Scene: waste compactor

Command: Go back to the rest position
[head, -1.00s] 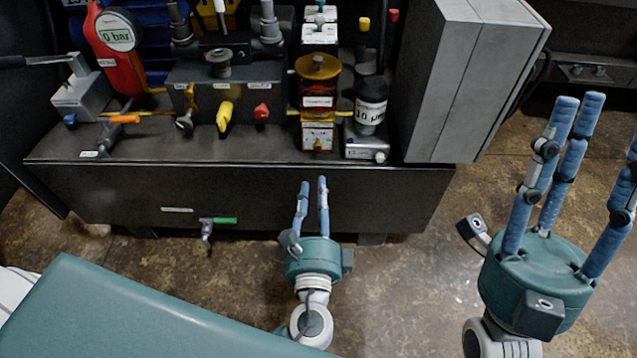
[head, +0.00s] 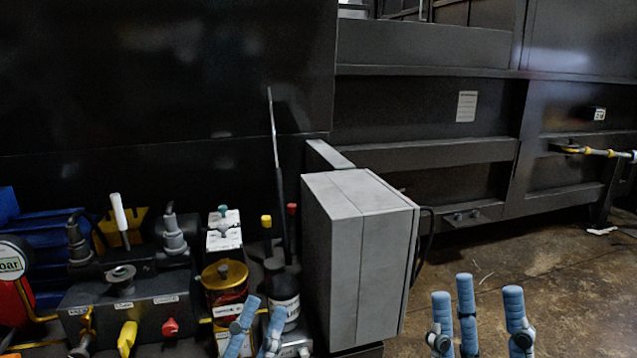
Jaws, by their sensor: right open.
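My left gripper (head: 256,330) shows only as blue fingertips at the bottom edge of the head view, in front of the hydraulic unit. Its palm is cut off, and I cannot tell how far its fingers are spread. My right gripper (head: 478,315) is at the bottom right, its blue fingers pointing up and standing apart, with nothing between them. It is right of the grey cabinet, with the floor behind it.
The dark compactor wall (head: 160,110) stands behind. Brown floor (head: 560,285) is open at the right.

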